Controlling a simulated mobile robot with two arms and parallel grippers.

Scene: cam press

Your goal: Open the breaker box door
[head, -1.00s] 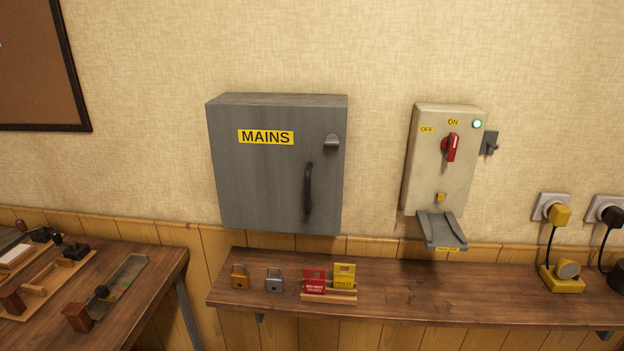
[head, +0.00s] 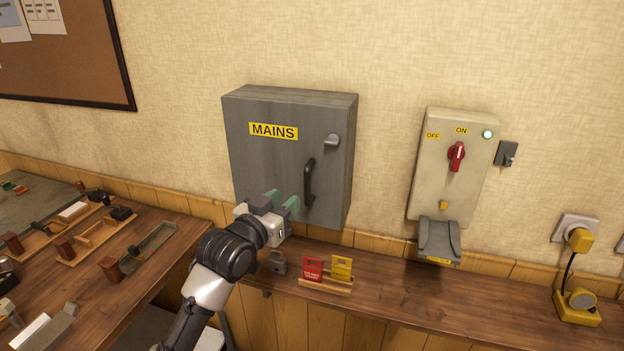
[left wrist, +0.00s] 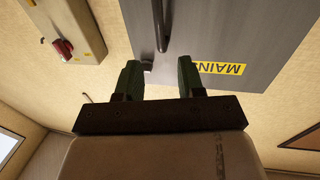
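The grey breaker box (head: 262,168), marked MAINS, hangs on the wall with its door shut. A dark vertical handle (head: 309,182) is on the right part of the door, below a small grey latch (head: 332,141). My left gripper (head: 283,202) is in front of the lower door, a little left of the handle. Its two green fingers are apart with nothing between them. In the left wrist view the gripper (left wrist: 160,80) is also open, with the handle (left wrist: 163,28) beyond the fingertips and the door (left wrist: 212,35) upside down. My right gripper is not in view.
A wooden shelf (head: 420,286) below the box holds a grey padlock (head: 278,262) and red (head: 313,269) and yellow tags (head: 342,268). A cream switch unit (head: 440,190) with a red lever is to the right. A cluttered bench (head: 75,285) is at the left.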

